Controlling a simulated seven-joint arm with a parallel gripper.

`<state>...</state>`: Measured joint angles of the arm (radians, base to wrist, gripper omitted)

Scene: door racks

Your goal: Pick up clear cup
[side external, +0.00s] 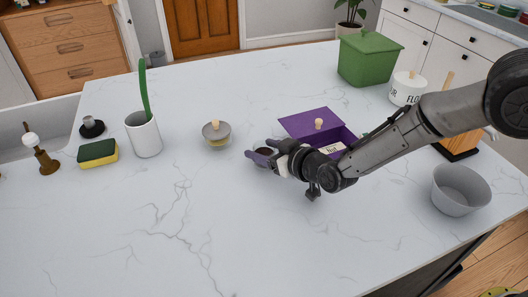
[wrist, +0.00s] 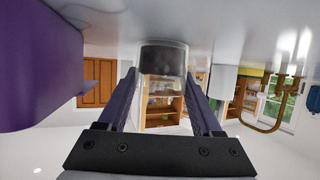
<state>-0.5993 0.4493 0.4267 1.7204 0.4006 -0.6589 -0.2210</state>
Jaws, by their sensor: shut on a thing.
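The clear cup (wrist: 163,57) shows between my fingers in the wrist view, with a dark band or dark contents in it. In the side external view the cup (side external: 264,151) is small and mostly hidden by the purple fingers. My gripper (side external: 261,155) is low over the white counter, shut on the cup with one finger on each side. The gripper also shows in the wrist view (wrist: 162,80), where the picture is upside down. The cup appears at or very near the counter surface; I cannot tell whether it touches.
A purple box (side external: 298,124) stands just behind my gripper, and its side fills the left of the wrist view (wrist: 40,60). A grey bowl (side external: 461,190) stands right. The counter's front left is clear.

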